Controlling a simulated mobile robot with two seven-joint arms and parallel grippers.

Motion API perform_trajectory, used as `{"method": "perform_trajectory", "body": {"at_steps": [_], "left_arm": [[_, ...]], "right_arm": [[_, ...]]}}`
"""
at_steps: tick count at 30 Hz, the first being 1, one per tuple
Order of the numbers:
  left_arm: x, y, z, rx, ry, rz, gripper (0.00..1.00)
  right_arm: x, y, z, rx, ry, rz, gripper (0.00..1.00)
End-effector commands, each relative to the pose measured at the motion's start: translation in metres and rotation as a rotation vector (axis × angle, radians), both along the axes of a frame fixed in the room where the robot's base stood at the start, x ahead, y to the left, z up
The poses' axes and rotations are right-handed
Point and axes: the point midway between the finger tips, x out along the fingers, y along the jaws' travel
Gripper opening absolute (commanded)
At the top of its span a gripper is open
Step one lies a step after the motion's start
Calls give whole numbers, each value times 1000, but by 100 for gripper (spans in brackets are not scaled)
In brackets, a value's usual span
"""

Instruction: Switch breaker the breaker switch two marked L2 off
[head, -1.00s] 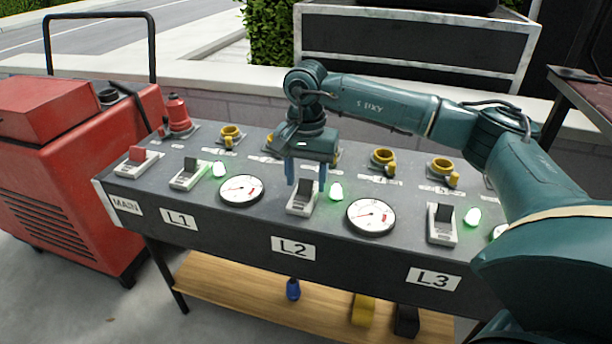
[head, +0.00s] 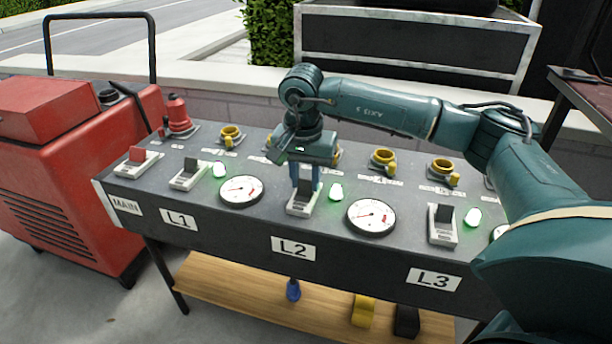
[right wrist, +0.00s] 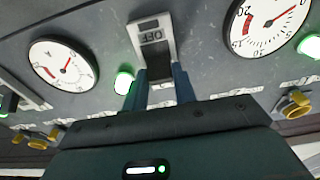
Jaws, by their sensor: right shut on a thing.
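The L2 breaker switch (head: 301,203) is a white base with a dark lever, above the L2 label (head: 293,248) on the grey panel. In the right wrist view the L2 switch (right wrist: 143,38) shows OFF lettering on its base. My right gripper (head: 305,184) is shut on the dark lever (right wrist: 159,68), with a blue finger on either side. The fingers hide part of the lever. The green lamp (head: 336,192) to its right is lit. My left gripper is not in view.
The L1 switch (head: 188,175) and L3 switch (head: 442,226) stand on either side. Round gauges (head: 371,216) sit between them. Yellow sockets (head: 383,160) line the panel's back. A red machine (head: 60,180) stands at the left.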

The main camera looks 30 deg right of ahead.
Motion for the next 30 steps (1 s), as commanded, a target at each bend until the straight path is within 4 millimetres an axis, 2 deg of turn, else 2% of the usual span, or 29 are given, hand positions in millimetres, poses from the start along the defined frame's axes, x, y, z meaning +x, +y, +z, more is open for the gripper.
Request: {"method": "perform_trajectory", "body": {"at_steps": [17,30], "left_arm": [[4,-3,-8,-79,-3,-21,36],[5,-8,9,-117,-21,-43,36]], "right_arm": [[-16,20,-5,-385,-332,4,4],[-24,29,-4,-616,-527,1,4]]}}
